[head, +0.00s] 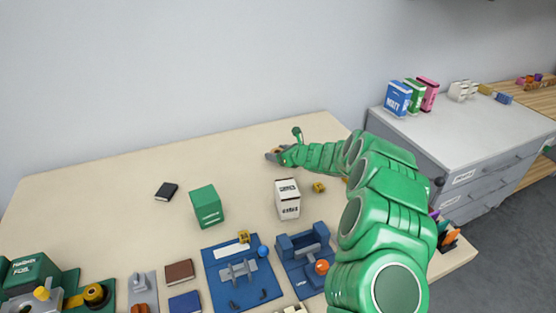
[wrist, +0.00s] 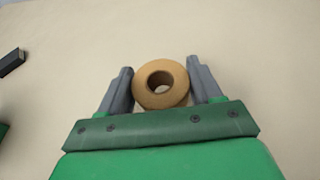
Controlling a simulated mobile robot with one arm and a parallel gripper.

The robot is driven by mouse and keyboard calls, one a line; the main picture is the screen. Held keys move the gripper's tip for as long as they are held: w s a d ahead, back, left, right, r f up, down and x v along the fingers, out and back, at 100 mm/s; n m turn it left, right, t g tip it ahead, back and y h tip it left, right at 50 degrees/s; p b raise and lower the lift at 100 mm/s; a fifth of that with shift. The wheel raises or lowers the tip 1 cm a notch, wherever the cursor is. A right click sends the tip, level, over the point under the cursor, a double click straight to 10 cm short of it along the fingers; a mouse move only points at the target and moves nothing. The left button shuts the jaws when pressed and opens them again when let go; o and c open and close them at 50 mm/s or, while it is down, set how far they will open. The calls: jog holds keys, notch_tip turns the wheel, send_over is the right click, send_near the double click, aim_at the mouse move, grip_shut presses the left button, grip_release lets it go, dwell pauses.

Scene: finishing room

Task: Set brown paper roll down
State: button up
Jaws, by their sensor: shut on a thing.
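The brown paper roll (wrist: 143,92) sits between the two grey fingers of my gripper (wrist: 160,90) in the wrist view, with its round end and dark centre hole facing the camera. My gripper is shut on it. In the head view my gripper (head: 275,154) is over the back part of the beige table (head: 110,175), and the roll is small and mostly hidden there. I cannot tell whether the roll touches the table top.
A black block (head: 166,191), a green box (head: 206,206) and a white printed box (head: 287,199) stand on the table. Blue fixtures (head: 240,272) line the front. A grey cabinet (head: 470,135) is at the right. The table's back left is clear.

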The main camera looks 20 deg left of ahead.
aim_at(278, 165)
jog(key=shift+f, duration=1.5)
jog(key=shift+f, duration=0.15)
jog(key=o, duration=1.1)
jog(key=shift+c, duration=0.2)
jog(key=shift+r, duration=0.2)
jog(key=shift+s+d+r, duration=0.15)
jog(key=shift+d+r, duration=0.1)
jog(key=shift+d, duration=0.25)
jog(key=shift+v, duration=5.4)
jog(key=shift+s, duration=0.1)
